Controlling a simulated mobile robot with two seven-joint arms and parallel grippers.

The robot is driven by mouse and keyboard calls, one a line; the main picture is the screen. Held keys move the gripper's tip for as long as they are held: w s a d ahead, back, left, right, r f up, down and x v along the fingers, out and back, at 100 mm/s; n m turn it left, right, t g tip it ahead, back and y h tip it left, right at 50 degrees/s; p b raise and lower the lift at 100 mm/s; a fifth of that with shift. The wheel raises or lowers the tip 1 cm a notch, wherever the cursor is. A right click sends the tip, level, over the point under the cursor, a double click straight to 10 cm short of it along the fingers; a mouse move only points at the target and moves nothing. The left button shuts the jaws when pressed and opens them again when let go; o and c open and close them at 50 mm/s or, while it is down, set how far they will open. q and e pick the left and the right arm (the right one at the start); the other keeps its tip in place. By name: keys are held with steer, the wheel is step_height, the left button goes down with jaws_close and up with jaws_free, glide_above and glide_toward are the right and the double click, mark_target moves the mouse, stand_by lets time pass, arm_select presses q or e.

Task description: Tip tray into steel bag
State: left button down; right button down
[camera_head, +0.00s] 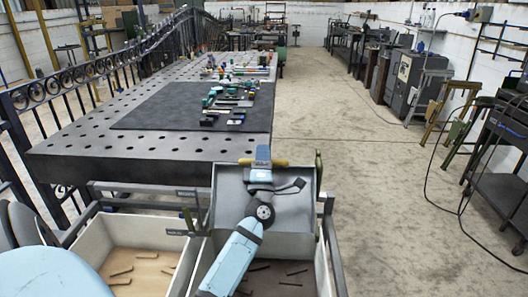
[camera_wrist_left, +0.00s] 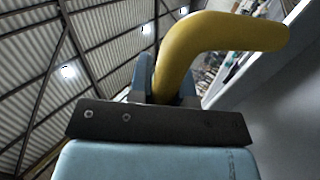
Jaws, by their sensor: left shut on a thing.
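A grey metal tray (camera_head: 228,207) hangs over the right-hand bin, tilted with its inner face toward me. No loose pieces show on its visible inside; my arm hides part of it. My left gripper (camera_head: 263,160) is shut on the tray's yellow handle (camera_head: 280,162) at the far edge. The handle passes between the fingers in the left wrist view (camera_wrist_left: 215,45). Two pale-walled bins stand below: a left one (camera_head: 150,234) with a light floor and a right one (camera_head: 323,262) with a dark inside. I cannot tell which is the steel bag.
A perforated steel table (camera_head: 85,148) with a black mat (camera_head: 160,110) and small tools lies ahead. A dark scrollwork gate (camera_head: 125,65) runs along its left. Metal frame rails surround the bins.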

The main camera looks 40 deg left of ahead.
arm_select(q)
steer(key=shift+s+d+r+p, duration=0.35)
steer(key=shift+s+d+r, duration=0.1)
steer(key=shift+s+d, duration=0.3)
steer(key=shift+s+d+f, duration=0.15)
steer(key=shift+s+f, duration=0.05)
steer(key=shift+f, duration=0.05)
arm_select(e)
steer(key=shift+w+a+r, duration=0.1)
steer(key=shift+r, duration=0.05)
arm_select(q)
steer(key=shift+s+d, duration=0.15)
steer(key=c, duration=1.4)
jaws_free()
steer(key=o, duration=0.3)
steer(key=shift+s+d+r, duration=0.15)
steer(key=shift+s+r, duration=0.05)
steer(key=shift+o, duration=0.2)
arm_select(e)
steer(key=shift+d+r, duration=0.1)
steer(key=shift+d, duration=0.1)
